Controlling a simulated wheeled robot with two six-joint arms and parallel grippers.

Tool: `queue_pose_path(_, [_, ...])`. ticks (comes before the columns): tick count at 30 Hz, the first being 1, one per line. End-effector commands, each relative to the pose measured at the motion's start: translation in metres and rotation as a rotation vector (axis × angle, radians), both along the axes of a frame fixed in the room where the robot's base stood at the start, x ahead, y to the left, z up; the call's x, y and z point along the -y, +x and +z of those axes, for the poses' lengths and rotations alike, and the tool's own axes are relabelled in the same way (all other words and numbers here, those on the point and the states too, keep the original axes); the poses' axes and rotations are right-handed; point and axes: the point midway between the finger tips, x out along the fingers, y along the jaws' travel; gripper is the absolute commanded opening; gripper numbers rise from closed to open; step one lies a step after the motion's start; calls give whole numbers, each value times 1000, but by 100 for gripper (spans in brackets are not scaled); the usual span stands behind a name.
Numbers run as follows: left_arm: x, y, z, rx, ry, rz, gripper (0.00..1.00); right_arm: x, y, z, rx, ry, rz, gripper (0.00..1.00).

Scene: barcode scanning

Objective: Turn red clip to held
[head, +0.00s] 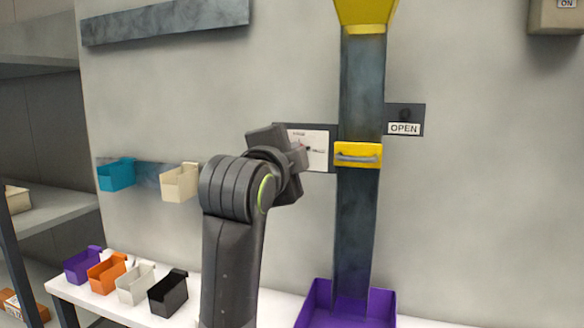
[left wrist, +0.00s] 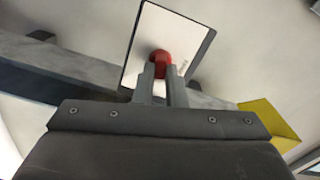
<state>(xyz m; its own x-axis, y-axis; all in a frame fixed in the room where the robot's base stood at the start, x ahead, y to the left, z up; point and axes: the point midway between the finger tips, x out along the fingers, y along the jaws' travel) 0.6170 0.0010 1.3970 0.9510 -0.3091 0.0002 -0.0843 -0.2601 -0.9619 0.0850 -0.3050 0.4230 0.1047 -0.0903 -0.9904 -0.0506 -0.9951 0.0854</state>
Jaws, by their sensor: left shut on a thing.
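The red clip (left wrist: 160,60) shows in the left wrist view as a rounded red piece on a white plate (left wrist: 146,30) with a dark border. My left gripper (left wrist: 160,82) is shut on it, one finger on each side. In the head view the white plate (head: 318,150) is on the wall left of the dark chute, with small printing that I cannot read fully. My left gripper (head: 302,157) reaches it there, and the arm hides most of the clip and the plate's left part. My right gripper is not in view.
A dark vertical chute (head: 355,225) with a yellow handled gate (head: 358,155) stands right of the plate, above a purple bin (head: 316,306). An OPEN sign (head: 404,128) is to its right. Small coloured bins, including a black one (head: 168,295), line the white shelf at left.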

Motion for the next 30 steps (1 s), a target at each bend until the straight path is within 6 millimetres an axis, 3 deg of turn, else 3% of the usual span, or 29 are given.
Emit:
queue_pose_path(12, [0, 0, -2, 75, 229, 1, 0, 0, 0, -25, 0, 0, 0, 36])
queue_pose_path(30, [0, 0, 0, 92, 280, 1, 0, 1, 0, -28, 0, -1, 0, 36])
